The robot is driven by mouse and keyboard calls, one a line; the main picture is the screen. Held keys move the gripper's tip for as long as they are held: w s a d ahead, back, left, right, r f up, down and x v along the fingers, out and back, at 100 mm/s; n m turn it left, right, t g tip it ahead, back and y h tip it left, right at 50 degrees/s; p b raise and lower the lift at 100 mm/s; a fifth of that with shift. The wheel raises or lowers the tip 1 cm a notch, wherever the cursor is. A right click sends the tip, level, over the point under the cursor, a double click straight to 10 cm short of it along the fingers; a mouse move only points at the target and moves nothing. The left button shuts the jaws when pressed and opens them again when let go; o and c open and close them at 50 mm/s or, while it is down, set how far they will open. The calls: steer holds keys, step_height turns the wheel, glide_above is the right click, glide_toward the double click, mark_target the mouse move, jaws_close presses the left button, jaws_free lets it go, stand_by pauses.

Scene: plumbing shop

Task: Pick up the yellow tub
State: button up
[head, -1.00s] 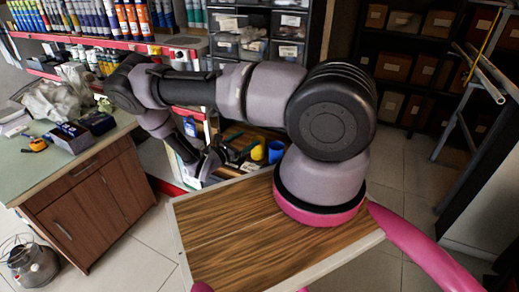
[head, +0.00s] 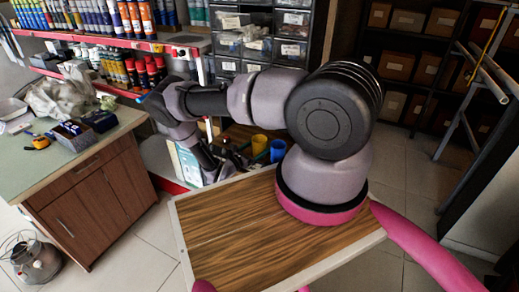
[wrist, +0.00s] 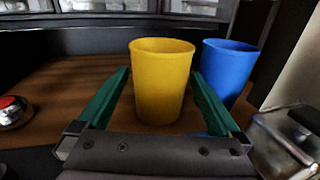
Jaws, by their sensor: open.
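The yellow tub (wrist: 162,82) stands upright on a brown wooden shelf in the wrist view, centred between the two green fingers of my gripper (wrist: 162,95). The gripper is open, with a finger on each side of the tub, and I see no clear contact. The tub's lower front comes close to the dark gripper body.
A blue tub (wrist: 229,70) stands just right of the yellow tub, close behind the right finger. A red-topped metal object (wrist: 13,112) lies at left. A metal-and-glass object (wrist: 290,135) is at lower right. Drawer bins (head: 262,45) rise behind the shelf.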

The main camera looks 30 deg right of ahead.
steer(key=shift+x, duration=1)
steer(key=c, duration=1.2)
steer(key=shift+o, duration=0.2)
